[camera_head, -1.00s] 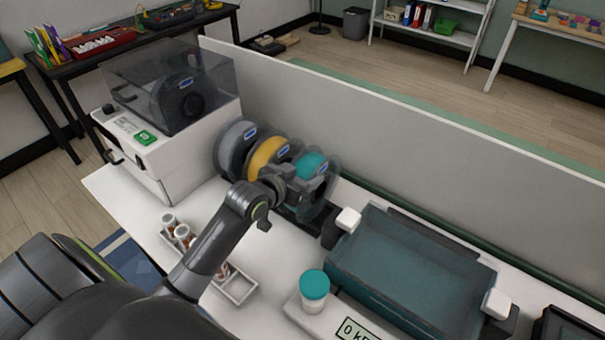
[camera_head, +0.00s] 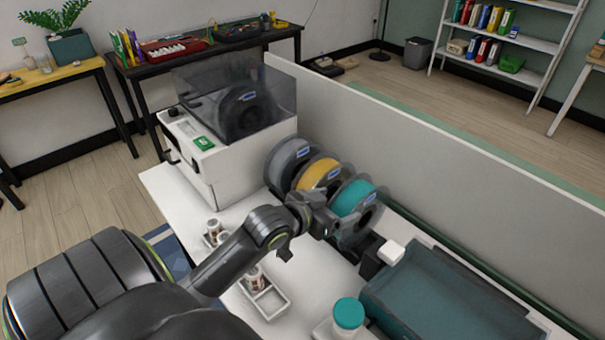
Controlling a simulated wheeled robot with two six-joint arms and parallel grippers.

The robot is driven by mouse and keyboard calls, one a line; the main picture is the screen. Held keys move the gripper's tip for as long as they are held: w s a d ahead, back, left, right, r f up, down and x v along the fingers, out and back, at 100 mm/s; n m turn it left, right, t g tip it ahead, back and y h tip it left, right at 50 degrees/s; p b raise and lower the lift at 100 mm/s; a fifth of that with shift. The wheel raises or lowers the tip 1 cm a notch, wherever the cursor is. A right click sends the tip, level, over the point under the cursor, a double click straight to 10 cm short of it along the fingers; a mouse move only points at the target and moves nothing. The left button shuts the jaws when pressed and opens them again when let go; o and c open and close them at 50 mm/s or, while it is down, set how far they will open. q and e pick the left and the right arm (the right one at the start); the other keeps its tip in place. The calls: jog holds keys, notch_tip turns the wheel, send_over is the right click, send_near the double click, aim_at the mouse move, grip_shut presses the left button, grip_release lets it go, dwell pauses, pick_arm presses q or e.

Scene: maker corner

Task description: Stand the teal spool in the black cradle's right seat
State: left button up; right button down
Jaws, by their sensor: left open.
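The teal spool (camera_head: 352,197) stands upright at the right end of a row of spools, with clear flanges around its teal winding. It is over the right part of the black cradle (camera_head: 347,250), which is mostly hidden by the spools and my arm. How the teal spool's lower rim sits in the seat is hidden. My left gripper (camera_head: 325,222) is open, just left of and in front of the teal spool, before the yellow spool (camera_head: 318,174). A gap to the teal spool is hard to judge. My right gripper is out of view.
A grey spool (camera_head: 288,158) stands at the row's left end. A white machine with a clear cover (camera_head: 232,165) is behind left. A teal bin (camera_head: 440,300) and a teal-lidded jar (camera_head: 348,315) are at right. A grey partition (camera_head: 440,160) runs behind.

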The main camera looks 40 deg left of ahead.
pick_arm(q)
jog(key=v, duration=1.1)
jog(key=shift+p, duration=0.35)
